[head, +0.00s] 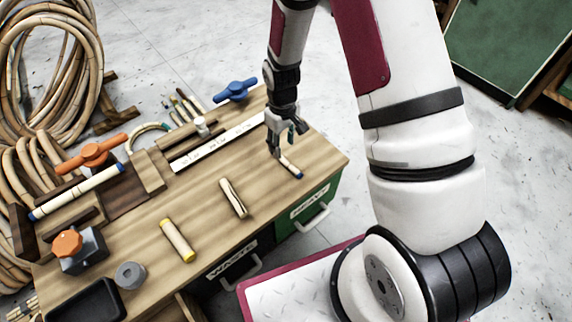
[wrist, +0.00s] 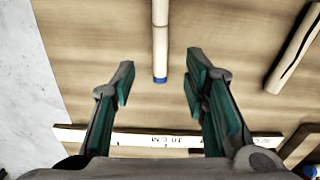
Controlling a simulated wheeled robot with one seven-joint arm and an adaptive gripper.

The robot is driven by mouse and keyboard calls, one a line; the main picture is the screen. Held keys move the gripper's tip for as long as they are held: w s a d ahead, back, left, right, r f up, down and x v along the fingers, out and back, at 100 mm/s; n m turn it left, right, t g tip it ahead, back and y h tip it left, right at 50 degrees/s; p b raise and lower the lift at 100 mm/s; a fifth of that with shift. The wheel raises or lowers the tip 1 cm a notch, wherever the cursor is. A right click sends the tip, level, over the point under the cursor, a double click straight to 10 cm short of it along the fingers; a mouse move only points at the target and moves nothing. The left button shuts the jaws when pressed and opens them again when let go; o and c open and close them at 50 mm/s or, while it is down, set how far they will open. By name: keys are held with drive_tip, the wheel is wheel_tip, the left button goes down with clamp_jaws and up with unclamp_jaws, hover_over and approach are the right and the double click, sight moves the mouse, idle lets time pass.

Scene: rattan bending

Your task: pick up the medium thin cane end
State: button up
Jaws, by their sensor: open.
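A short pale cane piece with a blue end (head: 291,167) lies on the bench near its right corner. My gripper (head: 284,147) is just above and beside it, open and empty. In the wrist view the blue-ended cane (wrist: 160,45) lies ahead, roughly centred, its blue tip between the spread fingertips (wrist: 159,82). A plain cane piece with a dark split (head: 233,198) lies to the left; it also shows in the wrist view (wrist: 294,48). A thicker cane piece with yellow ends (head: 178,240) lies further left. No label tells which is medium thin.
A white ruler (head: 218,143) lies behind the pieces. Orange (head: 91,152) and blue (head: 235,90) clamp handles stand at the back and left. Waste (head: 232,265) and heavy (head: 310,203) bins sit under the front edge. Bench space around the cane pieces is clear.

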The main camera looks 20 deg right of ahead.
sight(283, 159)
drive_tip(key=shift+s+f+b, duration=0.15)
drive_tip(key=shift+f+b, duration=1.45)
drive_tip(key=shift+f, duration=1.85)
drive_tip(key=c, duration=1)
